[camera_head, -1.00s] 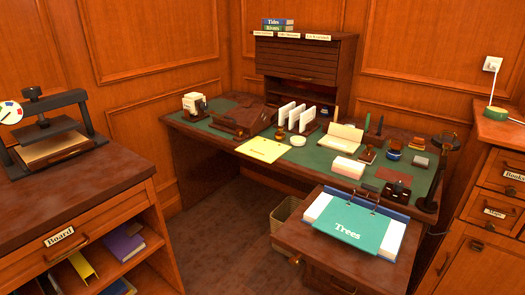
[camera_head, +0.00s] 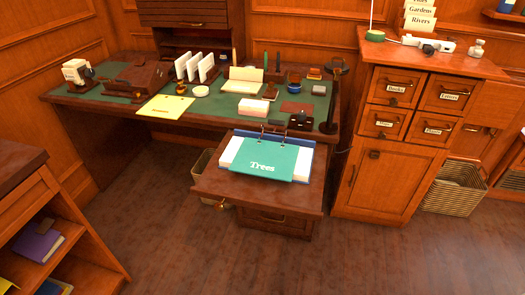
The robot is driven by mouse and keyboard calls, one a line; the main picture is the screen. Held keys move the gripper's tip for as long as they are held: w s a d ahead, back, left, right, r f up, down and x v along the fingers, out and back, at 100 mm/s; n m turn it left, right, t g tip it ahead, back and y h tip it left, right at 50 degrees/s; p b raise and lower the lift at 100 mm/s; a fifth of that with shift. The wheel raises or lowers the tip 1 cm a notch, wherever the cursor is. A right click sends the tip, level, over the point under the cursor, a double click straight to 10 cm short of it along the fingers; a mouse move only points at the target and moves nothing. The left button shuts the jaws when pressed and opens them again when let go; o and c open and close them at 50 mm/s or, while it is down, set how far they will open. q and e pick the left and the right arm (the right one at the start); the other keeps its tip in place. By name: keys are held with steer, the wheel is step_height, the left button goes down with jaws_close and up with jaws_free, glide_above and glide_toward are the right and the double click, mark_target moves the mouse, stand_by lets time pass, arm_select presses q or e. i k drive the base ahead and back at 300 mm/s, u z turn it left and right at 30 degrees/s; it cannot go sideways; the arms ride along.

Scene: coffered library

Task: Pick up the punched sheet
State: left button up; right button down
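A yellow sheet (camera_head: 166,107) lies flat at the front edge of the green-topped desk (camera_head: 110,101), left of its middle. It has small dark marks, but I cannot make out whether these are punched holes. It looks the likeliest to be the punched sheet. An open ring binder (camera_head: 310,152) with white pages and a teal divider (camera_head: 262,165) marked "Trees" lies on the lower pull-out surface in front of the desk. Neither of my grippers is in view.
White cards in a rack (camera_head: 195,68), a small white dish (camera_head: 201,91) and a dark stand lamp (camera_head: 332,95) crowd the desk. A labelled drawer cabinet (camera_head: 385,185) stands right. A shelf unit (camera_head: 30,200) stands left. The wooden floor (camera_head: 170,225) in front is clear.

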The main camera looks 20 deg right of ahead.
mark_target(172, 107)
steer(key=z, duration=1.1)
steer(key=i, duration=0.6)
steer(key=u, duration=1.75)
